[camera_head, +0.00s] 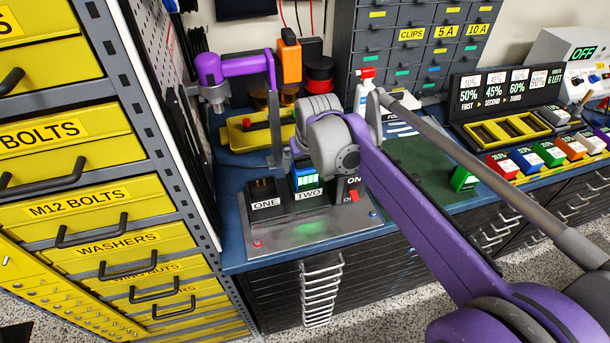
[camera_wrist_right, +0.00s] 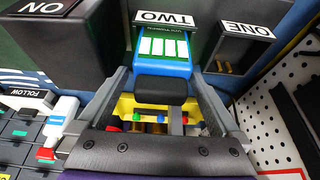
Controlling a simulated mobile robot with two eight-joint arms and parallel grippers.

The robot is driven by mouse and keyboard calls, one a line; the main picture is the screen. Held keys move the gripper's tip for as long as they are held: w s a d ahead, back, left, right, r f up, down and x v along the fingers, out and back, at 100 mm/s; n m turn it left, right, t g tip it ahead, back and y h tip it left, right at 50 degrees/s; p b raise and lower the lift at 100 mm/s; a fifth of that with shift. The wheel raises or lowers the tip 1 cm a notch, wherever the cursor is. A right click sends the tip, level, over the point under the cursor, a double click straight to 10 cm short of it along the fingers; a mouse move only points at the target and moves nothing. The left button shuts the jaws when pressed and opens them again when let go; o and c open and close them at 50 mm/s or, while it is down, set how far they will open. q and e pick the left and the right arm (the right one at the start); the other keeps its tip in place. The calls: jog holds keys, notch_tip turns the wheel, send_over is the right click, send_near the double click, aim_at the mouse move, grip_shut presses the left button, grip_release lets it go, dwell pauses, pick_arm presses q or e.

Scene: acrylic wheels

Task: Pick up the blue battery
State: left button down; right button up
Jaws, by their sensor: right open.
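The blue battery (camera_head: 309,180) stands in the slot labelled TWO of the black dock (camera_head: 270,214), with several lit bars on its face. In the right wrist view the battery (camera_wrist_right: 163,50) shows its pale bars and black end cap. My right gripper (camera_head: 298,158) is over the dock at the battery. In the wrist view its two fingers (camera_wrist_right: 160,77) are apart, one on each side of the battery's end. I cannot tell whether they touch it. Slot ONE is beside it and looks empty. My left gripper does not show.
A red switch (camera_head: 353,195) sits on the dock's right part. A purple-armed device (camera_head: 248,65) and a yellow tool (camera_head: 247,134) stand behind. Another blue block (camera_head: 527,160) is in the coloured row at right. A green block (camera_head: 463,180) lies on the mat. Yellow drawers (camera_head: 85,207) flank the left.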

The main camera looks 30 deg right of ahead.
jog(key=shift+x, duration=1)
jog(key=shift+c, duration=0.2)
jog(key=shift+r, duration=0.1)
grip_shut()
